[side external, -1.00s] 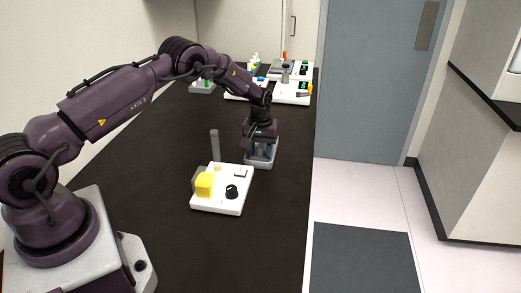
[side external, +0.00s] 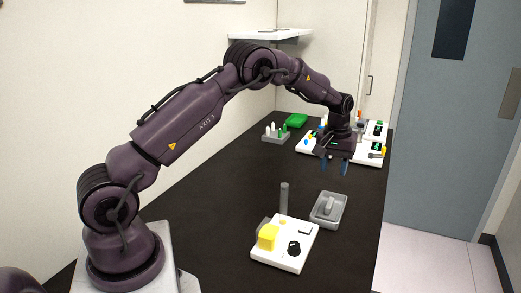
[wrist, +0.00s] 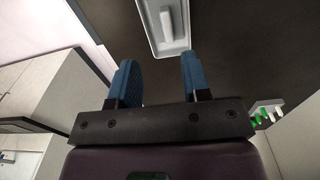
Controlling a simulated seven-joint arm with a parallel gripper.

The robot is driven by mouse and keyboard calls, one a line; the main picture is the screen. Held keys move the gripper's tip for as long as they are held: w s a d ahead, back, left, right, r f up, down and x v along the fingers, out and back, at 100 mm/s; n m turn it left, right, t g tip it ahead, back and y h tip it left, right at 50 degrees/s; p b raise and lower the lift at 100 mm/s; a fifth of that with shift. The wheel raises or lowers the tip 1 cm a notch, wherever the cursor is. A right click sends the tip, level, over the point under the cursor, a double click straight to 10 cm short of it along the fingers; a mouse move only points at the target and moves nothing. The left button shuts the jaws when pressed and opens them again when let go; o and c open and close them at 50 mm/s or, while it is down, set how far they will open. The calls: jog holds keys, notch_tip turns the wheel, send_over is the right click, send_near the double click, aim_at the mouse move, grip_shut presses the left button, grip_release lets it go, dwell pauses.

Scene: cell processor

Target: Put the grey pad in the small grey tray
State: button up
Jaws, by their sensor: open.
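The small grey tray (side external: 343,199) stands on the black bench behind and to the right of the white board with the yellow block. The grey pad (side external: 330,206) lies inside the tray. The tray (wrist: 149,22) and the pad (wrist: 166,19) also show at the top of the wrist view. My gripper (side external: 335,170) is raised above the bench, beyond the tray. Its blue fingers (wrist: 158,68) are open with nothing between them.
The white board (side external: 273,259) carries a yellow block (side external: 267,237) and a black knob (side external: 293,248). A grey post (side external: 284,198) stands behind it. White equipment panels (side external: 362,151), a tube rack (side external: 277,136) and a green box (side external: 296,120) are at the back.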

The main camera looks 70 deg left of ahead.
jog(key=s+d+r+m+t, duration=0.2)
jog(key=s+d+r, duration=0.4)
jog(key=r, duration=0.4)
jog(key=s+d+r+m+t, duration=0.1)
jog(key=s+d+r+m, duration=0.1)
jog(key=s+d+r, duration=0.5)
jog(key=s+d+r+m+t, duration=0.1)
jog(key=s+m, duration=0.1)
jog(key=s, duration=0.7)
jog(key=s+d+m+t, duration=0.1)
jog(key=s+d+m, duration=0.1)
jog(key=s, duration=0.7)
jog(key=shift+d+r+m, duration=0.2)
jog(key=shift+r+m, duration=0.1)
jog(key=shift+r, duration=0.05)
jog(key=shift+s, duration=0.1)
